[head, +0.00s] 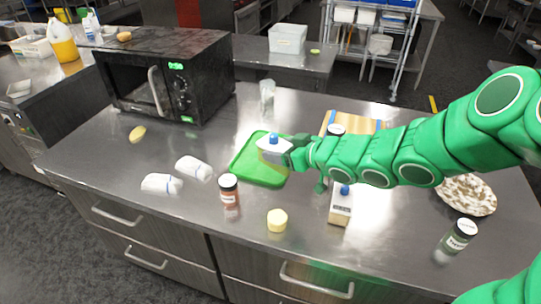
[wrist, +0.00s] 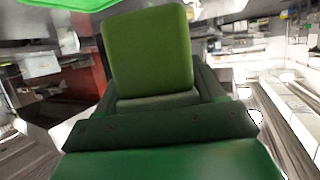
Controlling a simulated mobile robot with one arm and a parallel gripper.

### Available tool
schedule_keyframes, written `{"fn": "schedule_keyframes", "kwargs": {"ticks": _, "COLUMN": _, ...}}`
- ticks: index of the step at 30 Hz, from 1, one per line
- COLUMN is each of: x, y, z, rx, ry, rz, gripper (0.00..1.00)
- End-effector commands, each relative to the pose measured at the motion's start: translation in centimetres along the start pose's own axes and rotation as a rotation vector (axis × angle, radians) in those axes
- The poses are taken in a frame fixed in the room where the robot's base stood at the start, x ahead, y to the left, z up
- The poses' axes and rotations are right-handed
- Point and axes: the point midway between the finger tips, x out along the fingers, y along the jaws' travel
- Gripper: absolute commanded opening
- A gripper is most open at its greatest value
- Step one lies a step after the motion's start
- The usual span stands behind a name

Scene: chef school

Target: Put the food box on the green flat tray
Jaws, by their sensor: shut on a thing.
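The green flat tray (head: 252,173) lies on the steel counter in the middle of the head view. My gripper (head: 285,151) reaches over it from the right, shut on a white box with a blue top (head: 270,146), seemingly the food box. The box is over the back part of the tray; whether it touches the tray I cannot tell. A similar box with a blue cap (head: 340,207) stands right of the tray, under my arm.
On the counter (head: 110,215) around the tray are a red-brown jar (head: 229,190), a yellow piece (head: 277,220), white wrapped packets (head: 193,167), a clear cup (head: 267,92) and a cutting board (head: 355,122). A black microwave (head: 165,80) stands behind left.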

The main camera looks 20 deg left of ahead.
Motion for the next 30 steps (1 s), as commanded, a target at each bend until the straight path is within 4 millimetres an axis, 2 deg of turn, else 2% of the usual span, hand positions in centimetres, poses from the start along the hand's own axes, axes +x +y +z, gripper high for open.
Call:
{"fn": "schedule_keyframes", "kwargs": {"ticks": 16, "x": 6.1, "y": 3.9, "z": 0.9, "rx": 0.001, "ry": -0.003, "rz": -0.001, "gripper": 0.18}}
{"fn": "schedule_keyframes", "kwargs": {"ticks": 30, "x": 10.4, "y": 6.1, "z": 3.7, "rx": 0.0, "ry": 0.0, "rz": -0.001, "gripper": 0.18}}
